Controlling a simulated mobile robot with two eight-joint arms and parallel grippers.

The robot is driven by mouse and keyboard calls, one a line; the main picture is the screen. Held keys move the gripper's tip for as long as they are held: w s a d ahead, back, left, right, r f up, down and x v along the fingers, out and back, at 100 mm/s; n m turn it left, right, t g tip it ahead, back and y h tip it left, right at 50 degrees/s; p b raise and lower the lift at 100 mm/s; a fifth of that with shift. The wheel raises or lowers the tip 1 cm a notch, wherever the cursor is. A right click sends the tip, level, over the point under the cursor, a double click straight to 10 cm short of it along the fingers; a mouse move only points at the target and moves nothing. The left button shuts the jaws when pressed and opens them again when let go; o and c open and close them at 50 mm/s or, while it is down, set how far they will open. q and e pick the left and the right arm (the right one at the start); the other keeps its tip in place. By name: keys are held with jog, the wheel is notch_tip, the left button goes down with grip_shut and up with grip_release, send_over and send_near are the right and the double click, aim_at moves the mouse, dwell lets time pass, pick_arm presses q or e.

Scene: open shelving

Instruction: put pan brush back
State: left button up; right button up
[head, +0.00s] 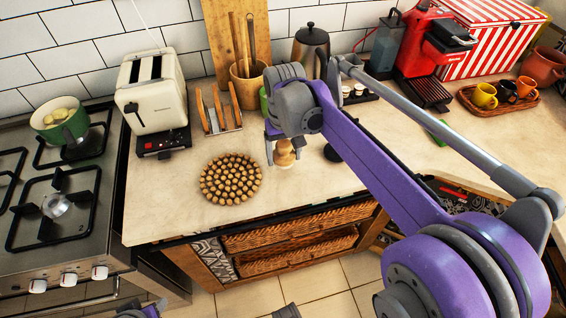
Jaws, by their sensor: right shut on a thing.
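My right gripper (284,152) reaches over the counter from the right, fingers pointing down. It is shut on a small pale wooden pan brush (285,158), which shows between the fingers. The arm and gripper body hide its upper part. I cannot tell whether the brush touches the counter. My left gripper does not show clearly; only grey and purple parts of mine are at the bottom edge.
A round cork trivet (231,179) lies left of the gripper. Behind are a toast rack (219,110), a toaster (153,92) and a utensil pot (247,88). A stove (55,215) is at left. A small dark disc (333,153) lies right. The counter's front middle is clear.

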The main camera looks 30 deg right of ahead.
aim_at(284, 144)
jog(key=shift+w+f, duration=0.1)
jog(key=shift+f, duration=1.9)
jog(key=shift+f+b, duration=0.15)
jog(key=shift+b, duration=0.15)
jog(key=o, duration=1.2)
jog(key=shift+r, duration=0.25)
notch_tip(284, 144, up, 11)
jog(key=shift+r+p, duration=0.15)
jog(key=shift+p, duration=0.65)
jog(key=shift+r, duration=0.15)
jog(key=s+a+f+t, duration=0.1)
jog(key=s+f, duration=0.1)
jog(key=s, duration=0.1)
jog(key=s+a+f+n, duration=0.1)
jog(key=s+a+f, duration=0.1)
jog(key=s+a+f+t, duration=0.1)
jog(key=s+f, duration=0.1)
jog(key=s, duration=0.1)
jog(key=shift+s+a+f+t, duration=0.15)
jog(key=shift+s+f+t, duration=0.15)
jog(key=shift+s+f, duration=0.1)
jog(key=s+f, duration=0.2)
jog(key=f, duration=0.1)
jog(key=s+a+f+n+t, duration=0.1)
jog(key=s+f, duration=0.1)
jog(key=s, duration=0.1)
jog(key=s+a+f+t, duration=0.1)
jog(key=s+f, duration=0.2)
jog(key=shift+a+f+n, duration=0.25)
jog(key=shift+f+n, duration=0.05)
